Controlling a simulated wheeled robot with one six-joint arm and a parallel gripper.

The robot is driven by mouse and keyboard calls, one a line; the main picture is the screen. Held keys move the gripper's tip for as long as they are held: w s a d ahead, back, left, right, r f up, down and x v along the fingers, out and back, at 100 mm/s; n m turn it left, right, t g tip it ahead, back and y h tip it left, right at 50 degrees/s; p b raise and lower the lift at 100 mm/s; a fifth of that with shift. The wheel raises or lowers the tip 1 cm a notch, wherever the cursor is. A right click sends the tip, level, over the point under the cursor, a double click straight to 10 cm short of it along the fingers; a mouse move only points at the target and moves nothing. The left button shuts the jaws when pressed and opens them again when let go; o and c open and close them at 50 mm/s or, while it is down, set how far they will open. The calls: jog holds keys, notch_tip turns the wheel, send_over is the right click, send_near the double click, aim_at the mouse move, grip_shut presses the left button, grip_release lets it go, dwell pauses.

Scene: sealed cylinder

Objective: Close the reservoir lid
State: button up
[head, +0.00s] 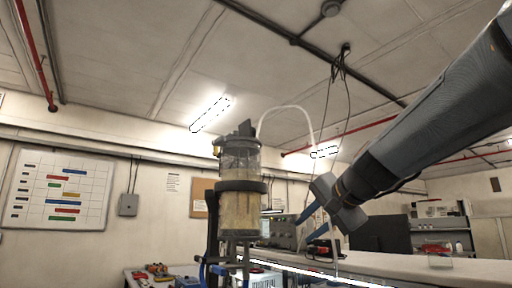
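The reservoir (239,205) is an upright clear cylinder with cloudy yellowish contents, held by a dark ring clamp. Its dark top cap (240,137) has a raised, angular piece on it that looks like the lid; at this size I cannot tell exactly how far it stands open. My gripper (301,229) is to the right of the reservoir and lower than its cap, apart from it. Its two blue-grey fingers point left and are spread, with nothing visible between them.
A white hose (290,108) arches from the reservoir's top to the right and down. A cluttered table (135,281) is at the lower left. The space above the reservoir looks clear.

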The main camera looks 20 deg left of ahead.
jog(key=s+a+r+t+y, duration=0.1)
jog(key=s+a+r+y, duration=0.15)
jog(key=r, duration=0.55)
jog(key=s+a+r+y, duration=0.1)
jog(key=a+r, duration=0.2)
jog(key=r, duration=0.5)
jog(key=y, duration=0.2)
send_near(249, 132)
jog(key=w, duration=0.4)
jog(key=shift+t, duration=0.3)
jog(key=p+x, duration=0.1)
jog(key=x, duration=0.1)
jog(key=p+x, duration=0.1)
jog(key=x, duration=0.1)
jog(key=r+p+x, duration=0.1)
jog(key=x, duration=0.2)
jog(key=shift+s+a+r, duration=0.1)
jog(key=shift+s+a, duration=0.1)
jog(key=shift+a, duration=0.1)
jog(key=shift+w+a+p, duration=0.2)
jog(key=shift+a+p, duration=0.05)
jog(key=shift+p, duration=0.1)
grip_shut()
